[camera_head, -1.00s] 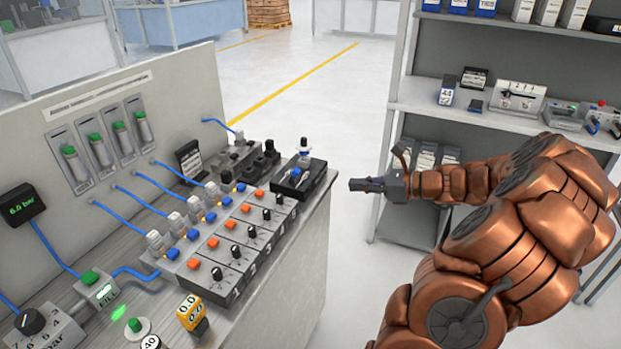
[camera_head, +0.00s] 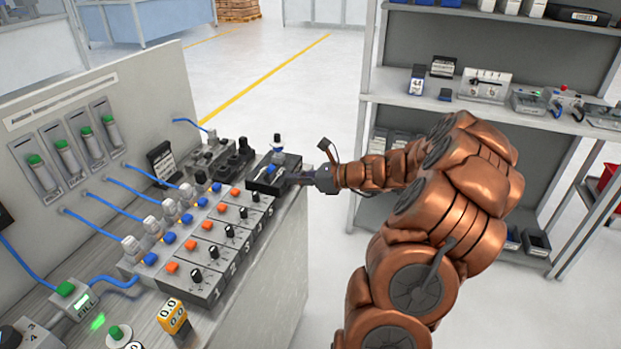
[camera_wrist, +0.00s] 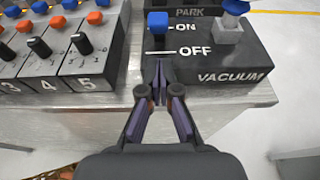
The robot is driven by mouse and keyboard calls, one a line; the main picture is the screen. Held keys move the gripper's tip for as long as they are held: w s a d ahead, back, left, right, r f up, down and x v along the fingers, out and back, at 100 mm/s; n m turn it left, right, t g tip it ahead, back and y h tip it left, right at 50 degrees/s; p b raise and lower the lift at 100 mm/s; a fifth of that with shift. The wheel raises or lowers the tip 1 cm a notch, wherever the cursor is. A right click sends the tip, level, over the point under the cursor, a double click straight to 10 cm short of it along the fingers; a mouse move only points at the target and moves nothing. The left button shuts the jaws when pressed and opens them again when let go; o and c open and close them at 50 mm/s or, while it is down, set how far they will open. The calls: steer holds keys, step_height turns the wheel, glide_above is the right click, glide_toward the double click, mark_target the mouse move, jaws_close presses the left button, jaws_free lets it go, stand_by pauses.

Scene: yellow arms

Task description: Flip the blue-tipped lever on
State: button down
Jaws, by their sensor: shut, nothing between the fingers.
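The blue-tipped lever (camera_wrist: 158,24) stands on the dark VACUUM box (camera_wrist: 231,58), beside the ON mark and above the OFF mark in the wrist view. In the head view the box (camera_head: 262,187) sits at the far right end of the bench, and my gripper partly hides its front. My gripper (camera_wrist: 160,62) is shut and empty, its fingertips over the near part of the box by the OFF line, just short of the lever in the picture. Contact cannot be told. In the head view my gripper (camera_head: 292,180) reaches the box from the right.
A second blue-topped knob (camera_wrist: 229,18) stands on the box to the right. Numbered modules with orange and blue buttons and black knobs (camera_head: 211,251) line the bench to the left. The bench edge drops to open floor. A shelf (camera_head: 480,107) stands behind my arm.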

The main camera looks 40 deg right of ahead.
mark_target(271, 165)
steer(key=shift+w+a+r, duration=0.35)
steer(key=shift+w+r, duration=0.1)
steer(key=shift+w, duration=0.1)
steer(key=shift+w+a+r, duration=0.35)
steer(key=shift+w+r, duration=0.05)
steer(key=shift+w, duration=0.15)
steer(key=shift+w+a+r+g+p, duration=0.15)
steer(key=shift+r+g+p, duration=0.3)
steer(key=shift+p, duration=1.05)
steer(key=shift+r+h+p, duration=0.15)
steer(key=shift+h+p, duration=0.15)
steer(key=shift+p, duration=0.25)
steer(key=p, duration=0.1)
steer(key=g+h+p, duration=0.1)
steer(key=p, duration=0.1)
steer(key=shift+w+a+r+g, duration=0.2)
steer(key=shift+w+r+g, duration=0.05)
steer(key=shift+w+r, duration=0.1)
steer(key=w+r+p, duration=0.1)
steer(key=p, duration=0.2)
steer(key=shift+a, duration=0.35)
steer(key=shift+w+a+r+p, duration=0.2)
steer(key=shift+w+p, duration=0.25)
steer(key=shift+p, duration=0.15)
steer(key=shift+w+a+r+p, duration=0.1)
steer(key=shift+w+a+p, duration=0.1)
steer(key=shift+w+p, duration=0.3)
steer(key=shift+s+f, duration=0.15)
steer(key=shift+f, duration=0.05)
steer(key=shift+r, duration=0.15)
